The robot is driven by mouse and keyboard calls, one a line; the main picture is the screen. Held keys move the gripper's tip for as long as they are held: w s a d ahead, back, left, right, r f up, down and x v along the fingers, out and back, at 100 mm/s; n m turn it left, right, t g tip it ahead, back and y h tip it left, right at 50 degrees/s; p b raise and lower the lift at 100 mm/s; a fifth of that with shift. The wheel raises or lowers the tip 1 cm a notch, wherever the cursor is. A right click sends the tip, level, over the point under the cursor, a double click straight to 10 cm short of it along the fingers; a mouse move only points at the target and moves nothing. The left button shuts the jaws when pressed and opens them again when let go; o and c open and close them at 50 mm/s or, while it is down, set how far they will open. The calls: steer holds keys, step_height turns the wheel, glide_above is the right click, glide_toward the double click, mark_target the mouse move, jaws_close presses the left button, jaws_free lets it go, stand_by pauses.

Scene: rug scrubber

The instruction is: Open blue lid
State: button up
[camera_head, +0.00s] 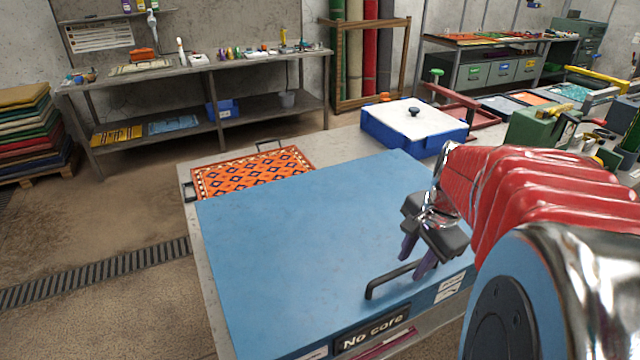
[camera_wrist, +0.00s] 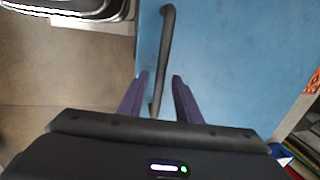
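The blue lid (camera_head: 300,235) is a large flat blue panel, lying shut on a box on the bench. A black bar handle (camera_head: 385,279) stands at its front edge. My gripper (camera_head: 414,262) is over the front right part of the lid, at the handle's right portion, with its purple fingers pointing down. In the wrist view my gripper (camera_wrist: 161,76) is open, one finger on each side of the line of the handle (camera_wrist: 165,50). The lid (camera_wrist: 230,60) fills the right of that view. I cannot tell whether the fingertips reach down beside the handle or touch it.
The box front has a "No core" label (camera_head: 371,331). Behind the lid lies an orange patterned rug (camera_head: 250,172) in a tray with black handles. A blue box with a white, knobbed top (camera_head: 413,122) stands behind right. Green and red clamping tools (camera_head: 540,125) crowd the right.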

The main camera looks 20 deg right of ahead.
steer(key=shift+c, duration=0.2)
jaws_close()
steer(key=shift+d, duration=0.1)
stand_by(0.5)
